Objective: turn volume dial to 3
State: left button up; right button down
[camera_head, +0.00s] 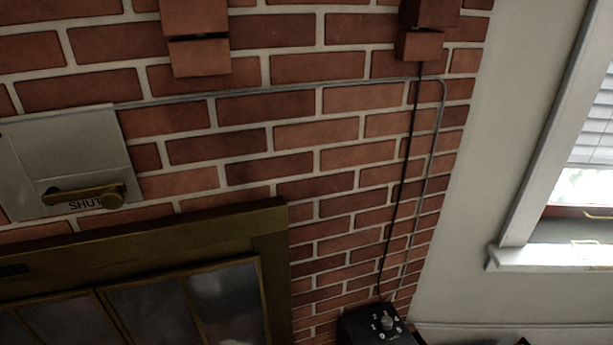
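A black box with a volume dial (387,323) stands at the bottom of the head view, against the brick wall near the corner. The dial is a small light knob with pale marks around it. The marks are too small to read, so I cannot tell the setting. A black cable (408,180) runs down the wall to the box. The lower part of the box is cut off by the frame edge. Neither of my grippers is in view.
A brass-framed fireplace front (270,240) is at lower left. Above it is a metal plate (65,150) with a brass lever (85,195) marked "SHUT". A thin grey conduit (290,88) crosses the bricks. A window (590,160) with a white sill (550,257) is at right.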

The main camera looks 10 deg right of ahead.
aim_at(386, 322)
jog(key=z, duration=1.05)
